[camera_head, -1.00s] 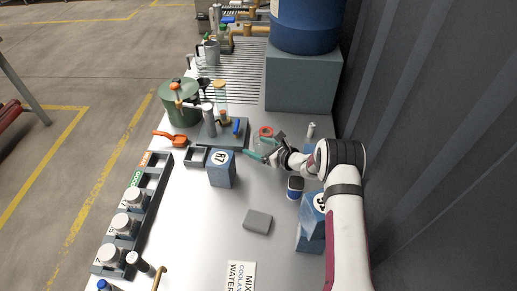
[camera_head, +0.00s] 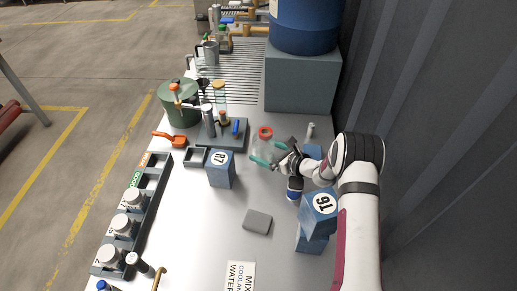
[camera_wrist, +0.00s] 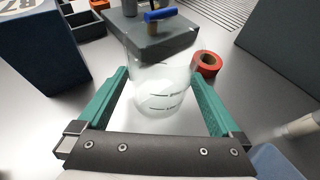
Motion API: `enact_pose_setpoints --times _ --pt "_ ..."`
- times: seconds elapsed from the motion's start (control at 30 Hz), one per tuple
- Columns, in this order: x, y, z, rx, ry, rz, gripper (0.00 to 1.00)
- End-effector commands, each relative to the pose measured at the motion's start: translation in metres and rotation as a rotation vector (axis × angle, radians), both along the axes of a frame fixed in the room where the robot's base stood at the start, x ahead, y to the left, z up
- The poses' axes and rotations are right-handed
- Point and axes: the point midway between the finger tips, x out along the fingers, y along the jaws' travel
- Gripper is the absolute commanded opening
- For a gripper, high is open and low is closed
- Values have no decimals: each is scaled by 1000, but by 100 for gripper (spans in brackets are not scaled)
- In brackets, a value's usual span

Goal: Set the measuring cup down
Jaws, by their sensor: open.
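The measuring cup (camera_wrist: 163,85) is a clear, see-through vessel with dark graduation marks. In the wrist view it sits between my gripper's two teal fingers, with space visible on both sides, and appears to stand upright on the grey tabletop. In the head view the cup (camera_head: 263,149) is faint, just in front of a red ring. My gripper (camera_head: 268,153) is open around the cup; its fingers also show spread apart in the wrist view (camera_wrist: 157,98). The exact contact of the cup's base with the table is hard to see.
A red ring (camera_wrist: 207,63) lies just beyond the cup. A grey stand (camera_head: 222,136) with a blue-handled part is behind it. A blue box marked 87 (camera_head: 221,170) stands to the left, and another marked 16 (camera_head: 319,207) to the right. A grey block (camera_head: 257,221) lies in front.

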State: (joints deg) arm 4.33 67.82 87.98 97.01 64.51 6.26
Motion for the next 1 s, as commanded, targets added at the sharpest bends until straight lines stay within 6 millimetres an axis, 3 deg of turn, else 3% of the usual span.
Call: enact_pose_setpoints --times 0.3,0.6,0.7,0.77,0.87,0.97,1.0 --pt "-3 -4 60 0 -3 0 100" --pt "-4 -3 73 -1 -1 3 100" --pt "-15 4 93 -30 -32 66 100" --pt "-35 15 122 -80 -79 169 100" --pt "-107 33 180 -235 -190 449 100" --pt "-201 33 217 -435 -292 755 100" --pt "-242 26 224 -528 -327 878 100"
